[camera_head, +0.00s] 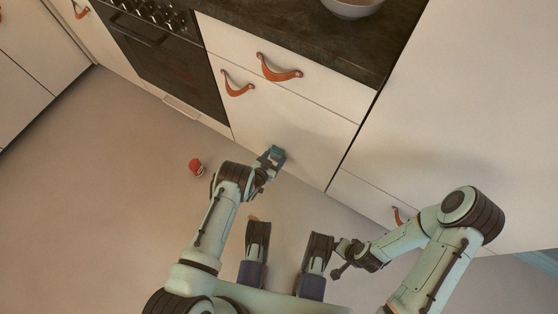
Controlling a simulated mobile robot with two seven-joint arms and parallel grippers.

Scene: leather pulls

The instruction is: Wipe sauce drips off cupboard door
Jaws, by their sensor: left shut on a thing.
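The pale cupboard door (290,130) with a leather pull (237,90) stands below a drawer, right of the oven. My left gripper (273,157) is shut on a small blue thing, likely a cloth or sponge (278,153), at the lower part of this door. Whether the blue thing touches the door I cannot tell. No sauce drips can be made out on the door; the gripper and blue thing hide a small patch. My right gripper (340,260) is low, near my body and away from the door; its fingers are too small and dark to read.
A small red and whitish object (196,166) lies on the floor left of my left arm. An oven (160,55) is at the upper left. A bowl (352,7) stands on the dark worktop (310,35). A tall pale panel (470,110) rises at the right.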

